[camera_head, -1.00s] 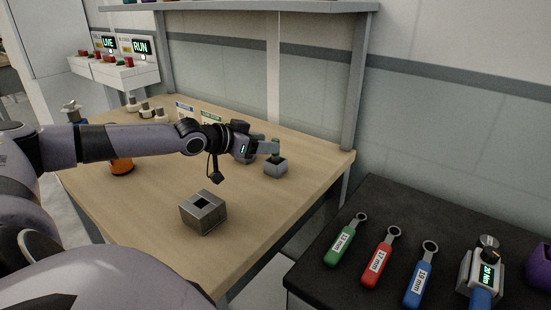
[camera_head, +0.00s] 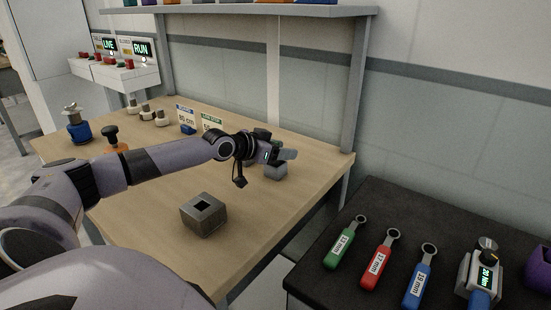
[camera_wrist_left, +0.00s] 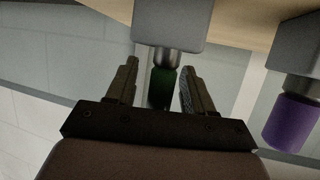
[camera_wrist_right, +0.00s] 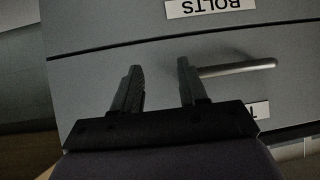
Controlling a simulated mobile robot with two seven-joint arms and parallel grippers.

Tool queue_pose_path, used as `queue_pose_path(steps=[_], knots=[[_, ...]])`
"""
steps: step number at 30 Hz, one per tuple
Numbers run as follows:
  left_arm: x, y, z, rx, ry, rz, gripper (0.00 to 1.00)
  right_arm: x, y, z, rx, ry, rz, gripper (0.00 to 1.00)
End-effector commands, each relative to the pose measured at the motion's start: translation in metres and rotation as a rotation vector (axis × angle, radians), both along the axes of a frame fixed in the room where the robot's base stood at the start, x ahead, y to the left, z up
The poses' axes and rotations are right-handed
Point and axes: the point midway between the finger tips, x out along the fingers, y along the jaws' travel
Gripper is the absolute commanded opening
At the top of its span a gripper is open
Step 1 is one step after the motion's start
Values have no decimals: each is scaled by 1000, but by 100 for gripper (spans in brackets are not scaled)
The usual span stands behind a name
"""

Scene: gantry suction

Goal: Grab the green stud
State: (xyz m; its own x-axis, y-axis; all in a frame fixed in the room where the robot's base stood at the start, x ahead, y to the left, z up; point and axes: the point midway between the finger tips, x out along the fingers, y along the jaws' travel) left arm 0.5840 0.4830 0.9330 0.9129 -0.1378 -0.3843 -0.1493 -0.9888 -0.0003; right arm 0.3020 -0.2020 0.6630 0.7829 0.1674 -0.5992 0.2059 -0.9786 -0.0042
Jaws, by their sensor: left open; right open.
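The green stud (camera_wrist_left: 163,86) stands in a metal collar on a grey block (camera_wrist_left: 172,22) in the left wrist view, which is upside down. My left gripper (camera_wrist_left: 158,84) is open, with one finger on each side of the stud. I cannot tell whether either finger touches it. My right gripper (camera_wrist_right: 160,82) is open and empty, away from the bench, before a grey drawer front.
A purple stud (camera_wrist_left: 293,122) in another grey block is beside the green one in the left wrist view. A square-holed metal block (camera_head: 203,215) stands on the bench (camera_head: 150,225). Wrenches (camera_head: 376,259) lie on a dark table. A drawer handle (camera_wrist_right: 238,68) is near my right gripper.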

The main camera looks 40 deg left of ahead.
Motion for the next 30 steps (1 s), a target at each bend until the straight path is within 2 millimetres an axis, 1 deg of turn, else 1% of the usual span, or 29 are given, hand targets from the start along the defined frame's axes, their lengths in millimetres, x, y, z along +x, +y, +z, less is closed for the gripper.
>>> queue_pose_path(steps=[6,7,8,9,11,12,23,26,30], knots=[[1,0,0,0,0,0,52,0,0,0,0,-1,-1,43],[0,0,0,0,0,0,49,0,0,0,0,-1,-1,43],[0,0,0,0,0,0,39,0,0,1,0,-1,-1,43],[1,0,0,0,0,0,26,0,0,1,0,-2,-1,43],[0,0,0,0,0,0,7,1,0,1,0,-3,-1,43],[0,0,0,0,-1,0,0,1,0,2,0,-4,-1,43],[1,0,4,0,-3,0,0,2,0,4,2,-8,-1,43],[1,0,11,-1,-6,0,0,2,0,4,2,-8,-1,43],[1,0,29,0,-6,0,0,1,0,5,2,-8,0,43]])
